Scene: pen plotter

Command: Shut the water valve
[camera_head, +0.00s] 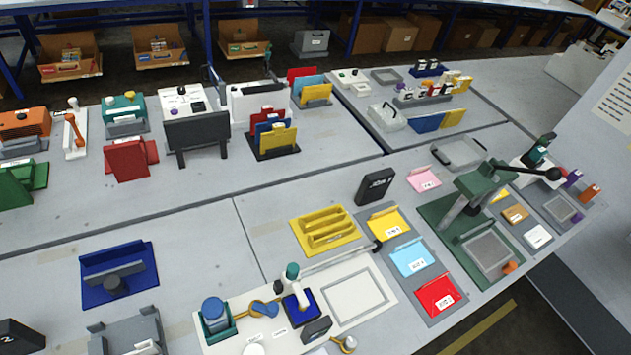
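No part is clearly labelled as the water valve. A white upright plate with an orange lever (75,130) stands at the far left of the back bench and looks most like a valve handle; the lever is tilted, and its exact setting is too small to tell. A blue round knob-like part (214,309) sits in a green holder on the white board at the front; I cannot tell whether it turns. My gripper is not in view.
The grey benches are crowded. A dark blue tray (119,273), a yellow slotted tray (325,230), a green press (478,210) with a long lever and a red folder stand (130,158) occupy them. Bare bench (195,250) lies left of the yellow tray. Shelves with boxes stand behind.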

